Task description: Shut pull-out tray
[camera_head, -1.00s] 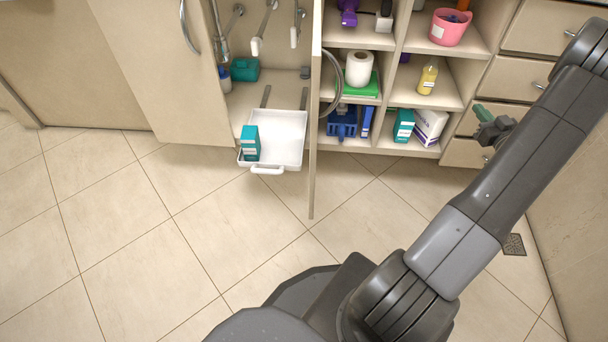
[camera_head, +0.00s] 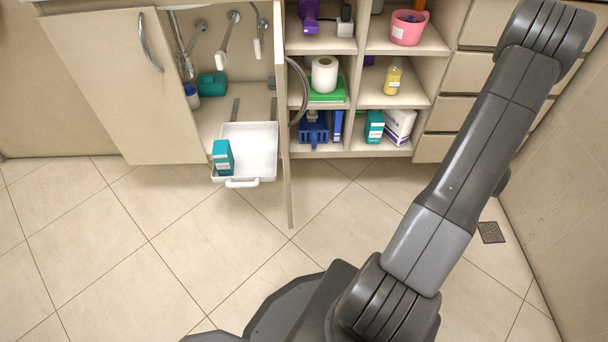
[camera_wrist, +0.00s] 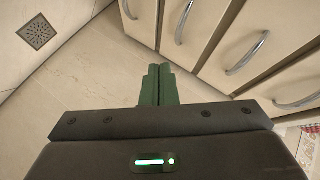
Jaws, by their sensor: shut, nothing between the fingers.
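The white pull-out tray (camera_head: 262,160) is slid out of the open cabinet under the vanity, past the cabinet's front edge. Its white handle (camera_head: 242,183) faces the room. A teal box (camera_head: 222,157) stands in the tray at its left side. Two rails (camera_head: 235,110) show behind the tray on the cabinet floor. My gripper (camera_wrist: 160,85) shows in the wrist view with its green fingers together and nothing between them. It is hidden behind my arm in the head view. It points at the floor beside the drawer fronts, well away from the tray, which the wrist view does not show.
The left cabinet door (camera_head: 120,85) stands open. The right door (camera_head: 284,150) stands open edge-on just right of the tray. Shelves with boxes, a bottle (camera_head: 393,77) and a paper roll (camera_head: 324,75) lie further right, then drawers (camera_wrist: 245,45). The floor (camera_head: 160,230) ahead is clear.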

